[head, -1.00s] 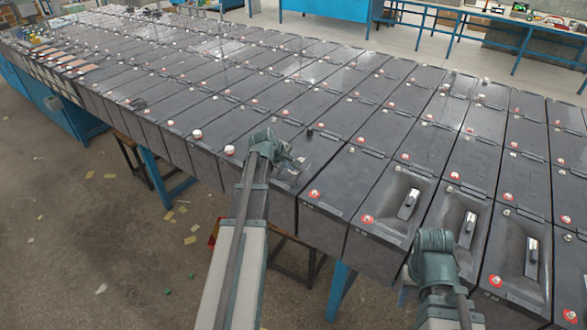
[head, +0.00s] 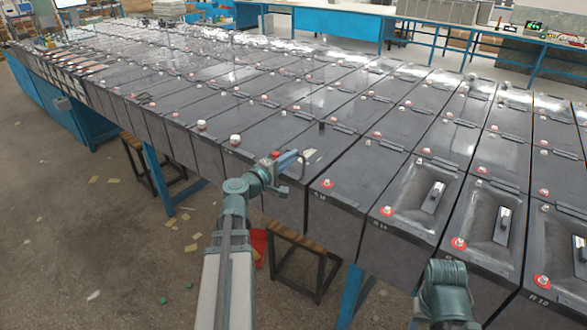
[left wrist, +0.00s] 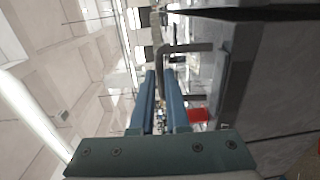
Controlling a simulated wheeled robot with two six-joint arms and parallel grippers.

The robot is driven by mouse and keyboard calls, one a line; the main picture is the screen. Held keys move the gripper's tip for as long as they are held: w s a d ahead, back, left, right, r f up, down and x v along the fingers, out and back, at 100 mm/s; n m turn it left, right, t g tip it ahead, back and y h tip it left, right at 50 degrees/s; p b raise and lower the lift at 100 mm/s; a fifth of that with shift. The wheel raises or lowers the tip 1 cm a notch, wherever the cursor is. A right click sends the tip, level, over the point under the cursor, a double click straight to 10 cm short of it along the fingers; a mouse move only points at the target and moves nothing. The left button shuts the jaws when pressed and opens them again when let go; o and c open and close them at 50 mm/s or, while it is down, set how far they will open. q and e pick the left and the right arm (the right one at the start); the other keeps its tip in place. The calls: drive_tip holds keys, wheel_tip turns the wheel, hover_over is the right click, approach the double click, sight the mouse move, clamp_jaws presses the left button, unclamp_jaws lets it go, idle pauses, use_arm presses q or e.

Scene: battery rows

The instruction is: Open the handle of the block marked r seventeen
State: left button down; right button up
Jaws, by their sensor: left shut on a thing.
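My left gripper (head: 289,158) is at the front edge of the battery rows, over a dark grey block (head: 310,180) with a pale patch on top. Its blue fingers (left wrist: 159,100) are shut on a grey bent handle (left wrist: 188,47), which shows just beyond the fingertips in the left wrist view. In the head view the fingers and arm mostly hide the handle. The block's front marking is hidden or too small to read. My right arm (head: 445,290) shows at the bottom right, but its fingers are not visible.
Blocks to the right have recessed tops with upright-looking handles (head: 433,197) (head: 503,227) and red-ringed terminals (head: 387,211). One front reads R 20 (head: 540,300). A wooden stool (head: 300,245) stands below the row edge. The floor (head: 100,260) at left is open, with paper scraps.

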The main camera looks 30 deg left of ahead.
use_arm(q)
drive_tip(key=shift+s+f+t+b, duration=0.3)
drive_tip(key=shift+s+t+b, duration=0.35)
drive_tip(key=shift+b, duration=0.65)
drive_tip(key=shift+w+t, duration=0.15)
drive_tip(key=shift+t, duration=0.1)
drive_tip(key=c, duration=0.9)
unclamp_jaws()
